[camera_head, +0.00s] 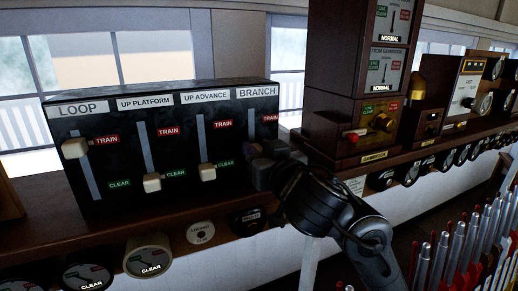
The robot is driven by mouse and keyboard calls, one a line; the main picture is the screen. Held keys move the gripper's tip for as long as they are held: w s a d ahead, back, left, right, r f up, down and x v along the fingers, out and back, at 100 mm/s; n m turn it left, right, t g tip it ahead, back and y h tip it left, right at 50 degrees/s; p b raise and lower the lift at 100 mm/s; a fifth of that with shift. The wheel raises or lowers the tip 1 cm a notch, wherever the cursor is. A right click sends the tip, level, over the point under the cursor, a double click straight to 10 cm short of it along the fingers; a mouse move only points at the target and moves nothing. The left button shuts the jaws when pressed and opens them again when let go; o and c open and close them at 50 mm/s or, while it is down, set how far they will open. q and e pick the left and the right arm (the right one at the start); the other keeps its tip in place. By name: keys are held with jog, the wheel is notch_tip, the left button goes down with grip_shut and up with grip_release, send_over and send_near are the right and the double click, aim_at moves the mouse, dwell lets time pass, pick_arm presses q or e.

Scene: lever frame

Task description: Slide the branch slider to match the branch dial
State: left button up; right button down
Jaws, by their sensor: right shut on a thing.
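The black slider box (105,200) stands on a wooden shelf at the left, with columns labelled LOOP, UP PLATFORM, UP ADVANCE and BRANCH. The branch slot (252,128) is at its right end, with a red TRAIN tag beside its upper part. My right gripper (262,163) is at the lower part of this slot, shut on the branch slider knob, which it hides. The branch column's lower tag is hidden too. A dark dial (249,219) below the shelf, under the branch column, may be the branch dial; its reading is unclear. My left gripper is out of view.
The loop knob (75,148) is up by TRAIN. The up platform knob (152,182) and up advance knob (208,172) are down by CLEAR. A wooden instrument tower (345,90) stands close right of the box. Several levers (470,240) rise at lower right.

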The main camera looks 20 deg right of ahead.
notch_tip(320, 180, down, 3)
jog(key=shift+w+f+b, duration=0.1)
jog(key=shift+f+b, duration=0.1)
jog(key=shift+b, duration=0.6)
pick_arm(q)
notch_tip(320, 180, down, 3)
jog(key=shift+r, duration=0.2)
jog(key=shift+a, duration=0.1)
pick_arm(e)
jog(key=c, duration=0.8)
grip_release()
jog(key=shift+r, duration=0.1)
